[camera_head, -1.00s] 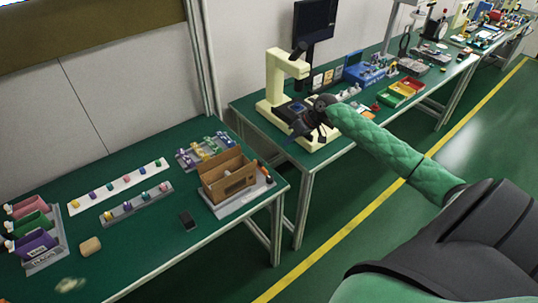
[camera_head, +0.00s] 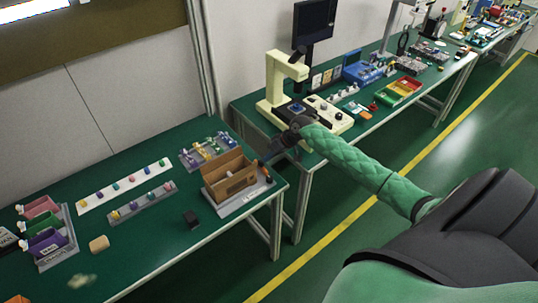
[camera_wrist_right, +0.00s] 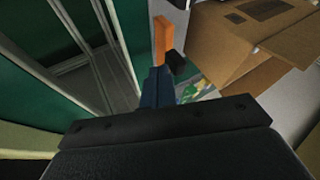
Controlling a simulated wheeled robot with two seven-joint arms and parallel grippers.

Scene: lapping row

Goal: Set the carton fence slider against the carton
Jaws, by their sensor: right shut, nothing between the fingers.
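The open brown carton (camera_head: 228,182) stands on a grey base plate (camera_head: 238,204) near the right end of the near table. Its flaps also show in the right wrist view (camera_wrist_right: 228,45). What looks like the fence slider is an orange bar (camera_wrist_right: 161,36) with a black piece (camera_wrist_right: 176,61), beside the carton and apart from it in the wrist view. My right gripper (camera_head: 266,158) is shut and empty, at the carton's right side. In the wrist view its fingers (camera_wrist_right: 157,82) point at the orange bar; contact cannot be told. My left gripper is out of view.
A small black block (camera_head: 191,219) and a tan cylinder (camera_head: 99,244) lie on the near table. Strips with coloured pegs (camera_head: 125,185) lie left of the carton. A cream microscope-like stand (camera_head: 280,85) is on the farther table. The table's front strip is mostly clear.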

